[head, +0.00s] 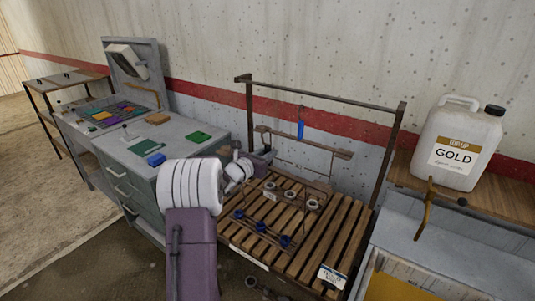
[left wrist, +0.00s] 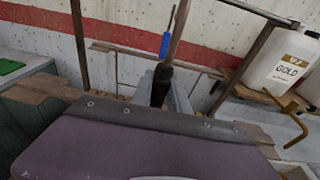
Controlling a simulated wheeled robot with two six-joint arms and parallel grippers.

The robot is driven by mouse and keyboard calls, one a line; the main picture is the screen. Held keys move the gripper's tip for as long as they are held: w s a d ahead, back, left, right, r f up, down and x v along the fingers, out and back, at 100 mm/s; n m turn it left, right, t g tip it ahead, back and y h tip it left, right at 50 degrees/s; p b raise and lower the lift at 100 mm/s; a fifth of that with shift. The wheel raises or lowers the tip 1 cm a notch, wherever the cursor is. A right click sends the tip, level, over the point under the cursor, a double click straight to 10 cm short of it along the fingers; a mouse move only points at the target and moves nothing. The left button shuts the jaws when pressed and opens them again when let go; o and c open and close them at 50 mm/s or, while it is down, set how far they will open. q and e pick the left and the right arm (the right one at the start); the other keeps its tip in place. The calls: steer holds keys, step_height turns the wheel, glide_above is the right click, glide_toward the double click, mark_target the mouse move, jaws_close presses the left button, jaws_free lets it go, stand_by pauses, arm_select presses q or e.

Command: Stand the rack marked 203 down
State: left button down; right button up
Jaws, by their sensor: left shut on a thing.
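My left gripper (head: 264,156) is at the back left of the slatted table, beside a brown crossbar (head: 320,145) with thin wire hanging below it. In the left wrist view its fingers (left wrist: 163,92) are shut on a dark grip, with a brown rod (left wrist: 180,28) rising behind it. How this grip joins the wire frame is unclear. Several pale rings (head: 292,195) show over the slats, with a small white tag near them. A row of blue cups (head: 262,227) is nearer the front. I cannot read 203 anywhere. My right gripper is not in view.
The slatted table (head: 325,235) has bare slats at right and a white label (head: 332,277) at its front corner. A tall rail (head: 320,95) stands behind, with a blue thing (head: 301,130) hanging. A GOLD jug (head: 457,145) and brass tap (head: 427,205) are right; a grey bench (head: 175,140) is left.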

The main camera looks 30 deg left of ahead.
arm_select(q)
steer(key=c, duration=1.2)
jaws_free()
steer(key=o, duration=0.4)
steer(key=shift+f, duration=0.1)
steer(key=shift+c, duration=0.2)
steer(key=o, duration=0.8)
steer(key=shift+o, duration=0.2)
steer(key=shift+s, duration=0.1)
steer(key=s+b, duration=0.3)
steer(key=s, duration=0.8)
steer(key=shift+s+a, duration=0.2)
steer(key=shift+s, duration=0.2)
